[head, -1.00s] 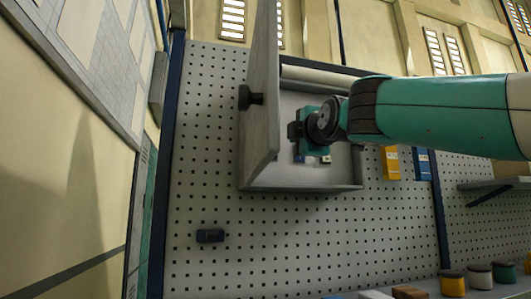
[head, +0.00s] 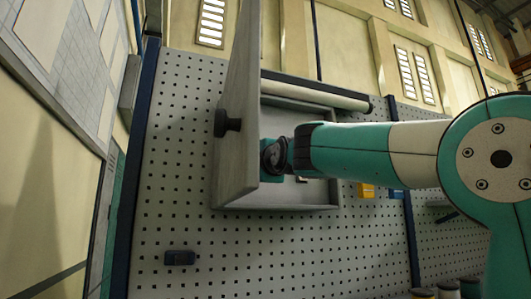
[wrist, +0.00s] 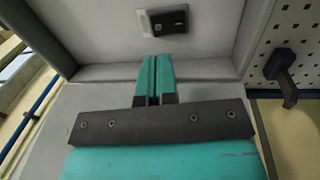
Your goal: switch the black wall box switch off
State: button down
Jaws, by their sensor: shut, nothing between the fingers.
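The black switch (wrist: 167,21) sits on a pale plate on the grey inner face of the wall box, at the top of the wrist view. The grey wall box (head: 285,207) hangs on the pegboard with its door (head: 238,150) swung open, a dark knob on it. My gripper (wrist: 154,63) is shut and empty. Its teal fingertips point toward the switch and appear just short of it, with a gap in the picture. In the head view my gripper is at the box opening, and the door's edge partly hides it. The switch's on or off position is unclear.
The open door stands close on the left of my wrist in the head view. A small dark box (head: 180,258) is on the pegboard (head: 240,260) below. A yellow item (head: 366,190) hangs right of the wall box. A dark protruding piece (wrist: 282,72) shows in the wrist view.

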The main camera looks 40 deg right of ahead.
jog(key=p+x, duration=0.4)
jog(key=x, duration=0.3)
jog(key=shift+w, duration=0.15)
jog(key=shift+w+d+r, duration=0.1)
jog(key=shift+w+r, duration=0.05)
jog(key=s+a+r+b, duration=0.1)
jog(key=s+a+b, duration=0.1)
jog(key=s, duration=0.4)
jog(key=s+a+r+b, duration=0.1)
jog(key=s+a+b, duration=0.1)
jog(key=s+b, duration=0.2)
jog(key=s, duration=0.3)
jog(key=shift+s, duration=0.25)
